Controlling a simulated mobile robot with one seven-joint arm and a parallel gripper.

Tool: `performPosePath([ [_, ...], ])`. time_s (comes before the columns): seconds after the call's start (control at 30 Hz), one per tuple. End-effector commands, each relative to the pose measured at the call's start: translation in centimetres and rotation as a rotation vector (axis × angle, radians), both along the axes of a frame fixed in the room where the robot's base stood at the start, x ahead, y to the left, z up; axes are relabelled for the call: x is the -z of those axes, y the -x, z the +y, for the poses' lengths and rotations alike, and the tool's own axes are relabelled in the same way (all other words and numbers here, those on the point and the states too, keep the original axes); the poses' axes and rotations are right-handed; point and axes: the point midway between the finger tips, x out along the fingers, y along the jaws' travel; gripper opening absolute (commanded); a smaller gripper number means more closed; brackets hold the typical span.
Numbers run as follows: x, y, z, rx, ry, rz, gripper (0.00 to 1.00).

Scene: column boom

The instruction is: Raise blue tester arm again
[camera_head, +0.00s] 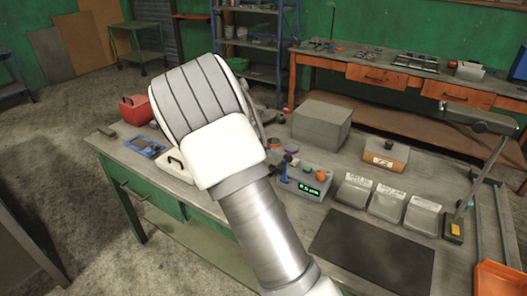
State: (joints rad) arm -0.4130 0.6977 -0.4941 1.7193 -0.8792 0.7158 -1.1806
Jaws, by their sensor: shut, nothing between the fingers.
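A grey tester box (308,181) stands on the workbench, with a lit green display, a red knob and an orange knob. A short blue arm (284,172) stands roughly upright at its left end, with a dark knob at its top. The box is just right of my white and silver arm, which fills the middle of the view. My gripper cannot be made out; my own arm hides that area. I cannot tell whether it touches the blue arm.
A dark mat (372,254) lies in front of several light trays (387,205). A grey block (322,125) and an orange-sided box (385,155) stand behind. A red box (136,110) and a blue device (145,147) are at left. A lamp-like stand (485,165) rises at right.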

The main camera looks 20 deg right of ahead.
Motion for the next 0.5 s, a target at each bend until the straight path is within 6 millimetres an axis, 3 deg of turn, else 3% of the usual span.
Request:
performPosePath([
  [0.2, 0.8, -0.6, -1.6, 0.001, -0.001, 0.0, 0.0],
  [0.5, 0.9, -0.6, -1.8, 0.001, -0.001, 0.0, 0.0],
])
